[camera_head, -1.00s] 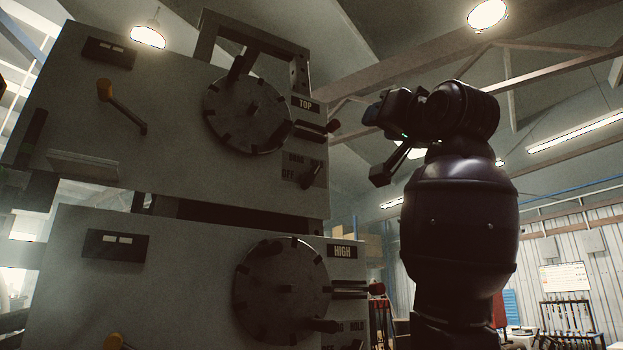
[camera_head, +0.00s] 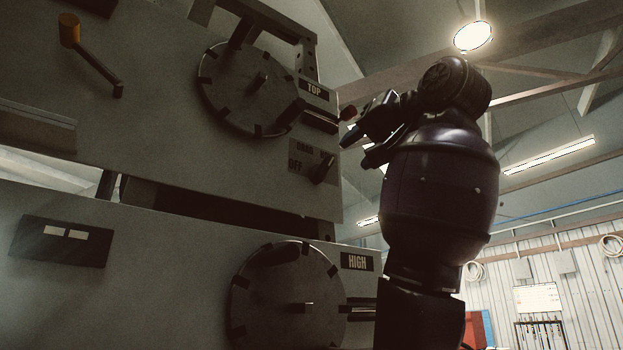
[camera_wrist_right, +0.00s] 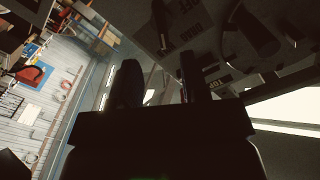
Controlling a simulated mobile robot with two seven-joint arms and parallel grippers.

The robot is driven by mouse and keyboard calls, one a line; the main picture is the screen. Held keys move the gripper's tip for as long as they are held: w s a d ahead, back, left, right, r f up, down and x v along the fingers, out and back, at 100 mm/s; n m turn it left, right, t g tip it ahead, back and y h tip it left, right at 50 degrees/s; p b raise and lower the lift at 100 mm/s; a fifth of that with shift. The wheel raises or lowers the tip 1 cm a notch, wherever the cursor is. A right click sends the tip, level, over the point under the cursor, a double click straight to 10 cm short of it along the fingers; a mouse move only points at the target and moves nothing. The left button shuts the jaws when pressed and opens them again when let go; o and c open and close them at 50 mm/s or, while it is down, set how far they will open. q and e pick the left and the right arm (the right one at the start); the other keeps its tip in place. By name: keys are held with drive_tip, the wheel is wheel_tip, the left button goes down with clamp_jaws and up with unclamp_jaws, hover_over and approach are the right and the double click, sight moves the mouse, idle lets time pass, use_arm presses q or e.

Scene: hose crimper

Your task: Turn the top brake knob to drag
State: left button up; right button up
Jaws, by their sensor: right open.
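The top brake knob (camera_head: 322,168) is a dark lever-shaped knob on a label plate (camera_head: 303,157) reading DRAG and OFF; the rest of its lettering is partly hidden by the knob. It sits on the upper panel under the TOP label (camera_head: 314,89). The knob's bar lies tilted, its upper end to the right. My right gripper (camera_head: 355,147) is open and empty, just right of the knob and apart from it. In the right wrist view, its two dark fingers (camera_wrist_right: 160,72) point toward the panel, with the knob (camera_wrist_right: 162,20) beyond them. My left gripper is not in view.
The lower panel has a HIGH disc (camera_head: 283,300). Open space lies right of the panels.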

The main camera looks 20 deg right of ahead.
sight(327, 169)
use_arm(q)
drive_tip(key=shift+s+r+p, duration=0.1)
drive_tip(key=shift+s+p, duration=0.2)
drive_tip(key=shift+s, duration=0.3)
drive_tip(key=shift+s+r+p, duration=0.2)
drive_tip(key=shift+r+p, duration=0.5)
drive_tip(key=shift+p, duration=0.4)
use_arm(e)
drive_tip(key=x, duration=0.7)
drive_tip(key=shift+w+a+r, duration=0.1)
drive_tip(key=shift+w+a, duration=0.05)
drive_tip(key=shift+w, duration=0.15)
drive_tip(key=shift+w+a, duration=0.1)
drive_tip(key=shift+w, duration=0.3)
use_arm(q)
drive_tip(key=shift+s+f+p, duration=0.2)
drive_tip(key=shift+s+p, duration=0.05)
drive_tip(key=shift+p, duration=0.1)
use_arm(e)
drive_tip(key=shift+x, duration=0.75)
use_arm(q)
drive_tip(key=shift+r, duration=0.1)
use_arm(e)
drive_tip(key=c, duration=0.6)
